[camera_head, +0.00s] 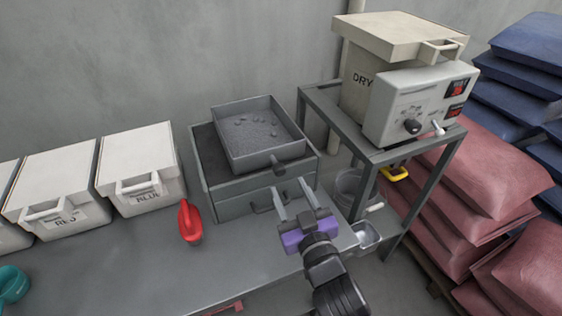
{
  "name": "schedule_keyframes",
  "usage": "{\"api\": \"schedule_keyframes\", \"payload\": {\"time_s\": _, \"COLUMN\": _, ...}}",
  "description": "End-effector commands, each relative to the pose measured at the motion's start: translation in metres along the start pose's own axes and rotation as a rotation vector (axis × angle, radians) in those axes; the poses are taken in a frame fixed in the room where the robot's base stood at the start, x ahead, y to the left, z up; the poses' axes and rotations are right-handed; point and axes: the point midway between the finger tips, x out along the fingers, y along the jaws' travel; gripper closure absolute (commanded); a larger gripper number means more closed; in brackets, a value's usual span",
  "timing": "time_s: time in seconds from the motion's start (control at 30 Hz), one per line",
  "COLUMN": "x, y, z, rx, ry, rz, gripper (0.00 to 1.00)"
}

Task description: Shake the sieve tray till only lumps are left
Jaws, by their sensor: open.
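The grey sieve tray (235,155) sits on top of a grey box (237,205) with a drawer front, on the workbench. The tray holds grey powder with several lumps lying in it toward the back. A short dark handle (279,171) sticks out from the tray's front right. My gripper (291,190) is open and empty, with its two fingers pointing toward the tray just in front of that handle. The fingers appear close to the handle; I cannot tell whether they touch it.
White lidded bins (138,170) stand to the left. A red scoop (190,222) and a teal object (12,284) lie on the workbench (130,270). A dryer (415,105) stands on a metal frame at right, with a small metal scoop (366,234) below. Stacked sacks (500,165) fill the far right.

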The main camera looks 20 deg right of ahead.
Motion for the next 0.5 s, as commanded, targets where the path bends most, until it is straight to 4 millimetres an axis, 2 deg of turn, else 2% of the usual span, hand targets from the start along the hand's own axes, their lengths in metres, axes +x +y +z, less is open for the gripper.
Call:
{"api": "schedule_keyframes", "payload": {"time_s": 0.17, "x": 0.009, "y": 0.000, "z": 0.000, "rx": -0.033, "ry": 0.001, "rz": -0.001, "gripper": 0.51}}
{"api": "schedule_keyframes", "payload": {"time_s": 0.5, "x": 0.059, "y": 0.000, "z": 0.000, "rx": -0.030, "ry": 0.002, "rz": -0.001, "gripper": 0.51}}
